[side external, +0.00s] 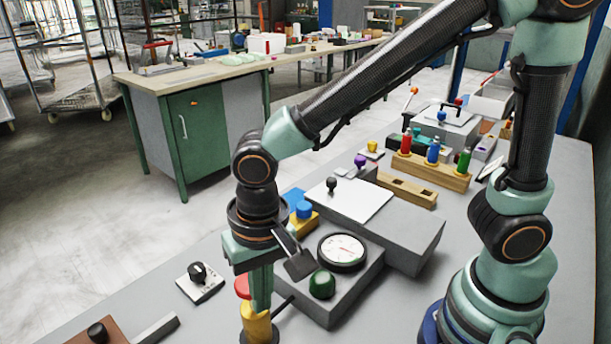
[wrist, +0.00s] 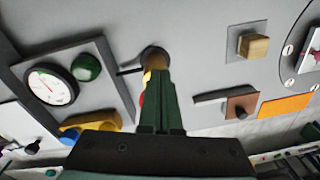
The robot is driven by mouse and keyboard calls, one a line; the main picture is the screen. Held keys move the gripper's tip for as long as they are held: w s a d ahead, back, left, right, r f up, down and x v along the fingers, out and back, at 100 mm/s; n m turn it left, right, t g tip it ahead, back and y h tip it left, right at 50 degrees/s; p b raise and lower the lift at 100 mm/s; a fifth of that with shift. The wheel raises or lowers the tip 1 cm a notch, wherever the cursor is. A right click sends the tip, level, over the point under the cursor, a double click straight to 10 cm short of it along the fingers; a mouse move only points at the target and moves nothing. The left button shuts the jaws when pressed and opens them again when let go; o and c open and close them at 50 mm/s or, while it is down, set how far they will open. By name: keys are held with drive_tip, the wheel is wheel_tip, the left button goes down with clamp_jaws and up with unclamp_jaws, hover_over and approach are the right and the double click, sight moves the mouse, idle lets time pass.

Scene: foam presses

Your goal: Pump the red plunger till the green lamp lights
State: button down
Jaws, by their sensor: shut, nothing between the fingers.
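The red plunger (side external: 241,286) tops a yellow cylinder (side external: 257,328) at the table's front; a sliver of red (wrist: 141,103) shows beside my fingers in the wrist view. My gripper (side external: 261,305) is shut and empty, pointing down at the plunger and hiding part of it. I cannot tell whether the fingertips touch it. A dark rod joins the cylinder to a grey box (side external: 345,300). The box bears a green lamp (side external: 321,284), dark with no glow, and a round white gauge (side external: 342,251). In the wrist view the lamp (wrist: 87,67) is left of my fingers.
A blue button on a yellow base (side external: 304,212) and a grey press with a white plate (side external: 350,200) stand behind the box. A black knob (side external: 198,273) on a white plate lies to the left. Red, blue and green pegs stand in a wooden block (side external: 432,172) farther back.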

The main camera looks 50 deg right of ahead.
wheel_tip(320, 180, up, 12)
drive_tip(key=shift+s+d+f, duration=0.2)
drive_tip(key=shift+s+f, duration=0.05)
idle(0.9)
drive_tip(key=w+f, duration=0.2)
drive_tip(key=shift+w+d, duration=0.1)
drive_tip(key=shift+w, duration=0.3)
drive_tip(key=shift+f, duration=0.1)
drive_tip(key=shift+w+d+f, duration=0.1)
drive_tip(key=shift+w+f, duration=0.1)
drive_tip(key=shift+f, duration=1.55)
drive_tip(key=shift+w+f, duration=0.15)
drive_tip(key=shift+f, duration=1.55)
